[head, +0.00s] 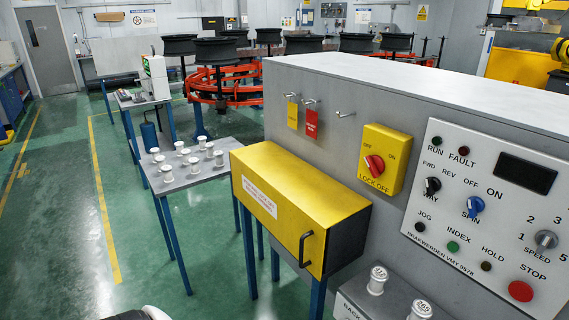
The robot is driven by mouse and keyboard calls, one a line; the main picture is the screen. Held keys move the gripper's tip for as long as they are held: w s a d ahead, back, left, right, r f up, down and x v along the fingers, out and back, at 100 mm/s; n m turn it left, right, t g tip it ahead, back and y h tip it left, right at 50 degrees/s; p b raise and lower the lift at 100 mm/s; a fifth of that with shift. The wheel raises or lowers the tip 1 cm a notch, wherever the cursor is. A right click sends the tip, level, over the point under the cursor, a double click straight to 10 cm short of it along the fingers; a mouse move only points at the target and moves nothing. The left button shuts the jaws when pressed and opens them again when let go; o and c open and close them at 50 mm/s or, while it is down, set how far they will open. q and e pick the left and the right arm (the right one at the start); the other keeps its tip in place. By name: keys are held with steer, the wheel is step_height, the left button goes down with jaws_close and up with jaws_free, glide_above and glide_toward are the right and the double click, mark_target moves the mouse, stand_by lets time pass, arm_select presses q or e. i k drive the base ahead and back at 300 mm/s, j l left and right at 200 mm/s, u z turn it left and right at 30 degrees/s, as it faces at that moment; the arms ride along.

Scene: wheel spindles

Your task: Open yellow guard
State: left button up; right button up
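The yellow guard (295,185) is a long box-shaped cover on the front of the grey machine, in the middle of the head view. It carries a white label (259,197) and a black handle (304,248) near its right end. The guard appears closed, and what lies behind it is hidden. Its right end face is dark. Neither of my grippers can be made out. Only a small black and white piece, likely part of me, shows at the bottom edge, apart from the guard.
A yellow lock-off box (384,160) with a red knob and a control panel (490,210) are right of the guard. A grey ledge (395,292) with white spools is below. A small table (183,176) with several spools stands left. Green floor (60,240) is clear further left.

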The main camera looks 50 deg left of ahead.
mark_target(296, 202)
steer(key=u, duration=1.75)
